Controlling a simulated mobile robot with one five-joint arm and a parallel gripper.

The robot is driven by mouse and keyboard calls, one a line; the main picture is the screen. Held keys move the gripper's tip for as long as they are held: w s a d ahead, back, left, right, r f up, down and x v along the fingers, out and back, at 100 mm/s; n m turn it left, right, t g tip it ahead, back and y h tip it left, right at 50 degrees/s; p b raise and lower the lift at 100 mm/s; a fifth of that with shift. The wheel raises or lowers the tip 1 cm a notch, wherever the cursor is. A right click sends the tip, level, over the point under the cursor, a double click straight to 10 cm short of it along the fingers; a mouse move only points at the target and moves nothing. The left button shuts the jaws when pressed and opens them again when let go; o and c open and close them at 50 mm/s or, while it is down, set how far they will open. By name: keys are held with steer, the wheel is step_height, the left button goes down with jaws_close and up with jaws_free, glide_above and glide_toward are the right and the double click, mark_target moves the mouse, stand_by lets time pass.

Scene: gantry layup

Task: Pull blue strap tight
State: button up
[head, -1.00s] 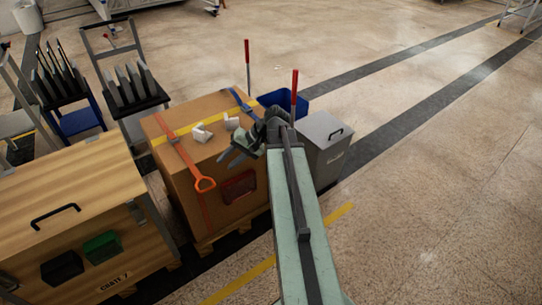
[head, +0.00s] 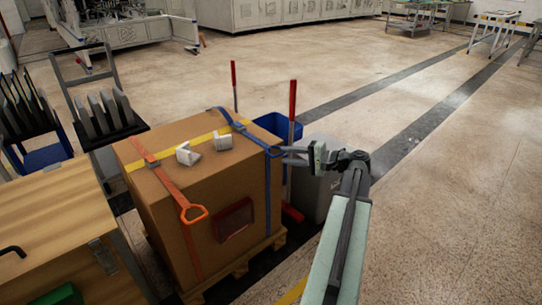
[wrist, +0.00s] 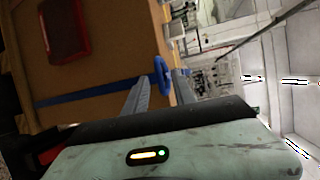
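A blue strap (head: 267,198) runs over the top right of a large cardboard box (head: 165,205) and down its side. Its blue loop handle (head: 274,150) hangs at the box's upper right edge. My gripper (head: 285,154) points left at this loop from the right side of the box. In the wrist view the strap (wrist: 95,95) crosses the box face, and the loop (wrist: 161,73) is at the tips of my gripper (wrist: 168,76). The two fingers are apart, with a gap between them. I cannot tell whether they touch the loop.
An orange strap with a loop (head: 194,213) and white corner pieces (head: 188,154) are on the box. A red-topped pole (head: 292,110) stands close behind my gripper. A blue bin (head: 272,125) and a grey bin (head: 314,192) are beside it. A wooden crate (head: 60,235) is at left.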

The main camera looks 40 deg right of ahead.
mark_target(278, 155)
steer(key=b+x, duration=0.1)
steer(key=x, duration=0.6)
jaws_close()
steer(key=shift+s, duration=0.1)
steer(key=shift+a+f, duration=0.1)
stand_by(1.0)
